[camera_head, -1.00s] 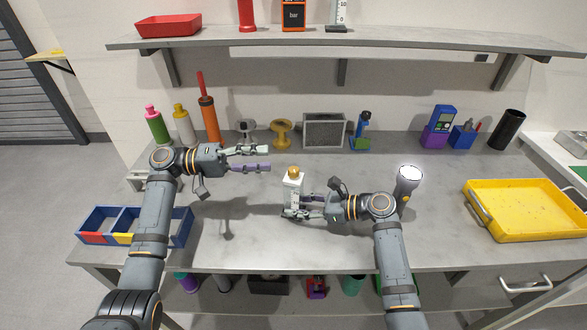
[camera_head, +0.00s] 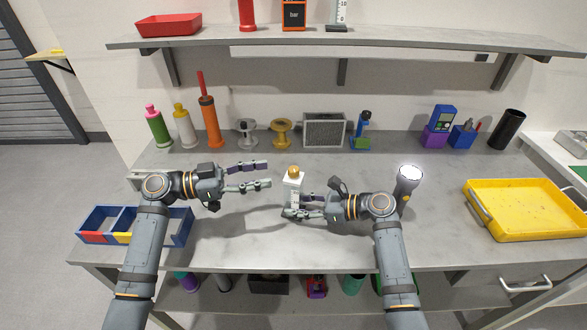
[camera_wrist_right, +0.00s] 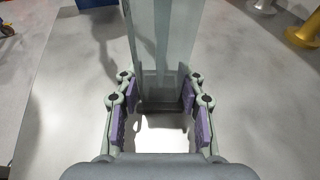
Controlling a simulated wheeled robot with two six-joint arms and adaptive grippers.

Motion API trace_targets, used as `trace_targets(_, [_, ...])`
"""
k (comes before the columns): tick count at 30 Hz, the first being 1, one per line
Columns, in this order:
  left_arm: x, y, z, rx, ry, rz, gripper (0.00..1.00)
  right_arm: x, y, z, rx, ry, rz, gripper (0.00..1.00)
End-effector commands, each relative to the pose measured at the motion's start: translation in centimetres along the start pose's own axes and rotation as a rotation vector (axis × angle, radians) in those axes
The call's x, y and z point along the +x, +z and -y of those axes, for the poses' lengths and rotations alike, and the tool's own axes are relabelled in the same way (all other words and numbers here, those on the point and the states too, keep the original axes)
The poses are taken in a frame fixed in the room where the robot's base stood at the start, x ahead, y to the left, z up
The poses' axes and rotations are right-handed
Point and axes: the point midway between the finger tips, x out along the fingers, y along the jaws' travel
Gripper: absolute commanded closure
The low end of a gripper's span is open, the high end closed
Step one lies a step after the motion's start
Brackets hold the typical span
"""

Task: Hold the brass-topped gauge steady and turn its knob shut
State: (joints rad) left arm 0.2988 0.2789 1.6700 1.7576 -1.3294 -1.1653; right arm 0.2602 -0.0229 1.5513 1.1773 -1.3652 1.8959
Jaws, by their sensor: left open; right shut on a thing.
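The gauge (camera_head: 293,184), a pale upright block with a brass knob (camera_head: 293,171) on top, stands near the middle of the bench. My right gripper (camera_head: 294,207) is shut on its lower part from the right. In the right wrist view the gauge body (camera_wrist_right: 165,50) rises as a tall grey block between the purple finger pads (camera_wrist_right: 160,95); its brass top is out of that view. My left gripper (camera_head: 268,175) is open and empty, left of the knob at about its height in the picture, with a gap between fingertips and gauge.
A flashlight (camera_head: 408,184) stands right of my right wrist. A yellow tray (camera_head: 535,228) lies far right, a blue divided bin (camera_head: 183,232) on the left. A gold spool (camera_head: 282,128), a grey mesh box (camera_head: 323,115) and other items line the back. The bench front is clear.

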Motion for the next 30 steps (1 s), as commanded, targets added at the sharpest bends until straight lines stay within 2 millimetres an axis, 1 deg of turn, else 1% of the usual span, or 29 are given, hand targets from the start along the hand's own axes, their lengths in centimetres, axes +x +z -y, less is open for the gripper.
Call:
trace_targets(1, [1.4, -0.1, -0.1, -0.002, 0.002, -0.007, 0.52, 0.0, 0.0, 0.0, 0.001, 0.001, 0.0, 0.78])
trace_targets(3, [3.0, -0.2, -0.1, -0.002, 0.002, -0.007, 0.52, 0.0, 0.0, 0.0, 0.001, 0.0, 0.0, 0.78])
trace_targets(6, [5.2, -0.1, -0.1, -0.003, 0.003, -0.006, 0.52, 0.0, 0.0, 0.0, 0.001, 0.0, -0.001, 0.78])
trace_targets(10, [7.3, -0.1, 0.0, -0.003, 0.002, -0.004, 0.52, 0.0, 0.0, 0.0, 0.001, 0.0, -0.001, 0.78])
trace_targets(12, [8.1, -0.1, 0.0, -0.003, 0.002, -0.003, 0.52, 0.0, 0.0, 0.0, 0.001, 0.0, -0.001, 0.78])
trace_targets(15, [8.6, 0.0, 0.0, -0.003, 0.001, 0.0, 0.52, 0.0, 0.0, 0.0, 0.001, 0.0, -0.001, 0.78])
trace_targets(23, [8.7, 0.0, 0.0, -0.003, 0.001, 0.0, 0.52, 0.0, 0.0, 0.0, 0.001, 0.0, -0.001, 0.78])
trace_targets(30, [8.7, 0.0, 0.0, -0.003, 0.001, 0.0, 0.85, 0.0, 0.0, 0.0, 0.001, 0.0, 0.0, 0.78])
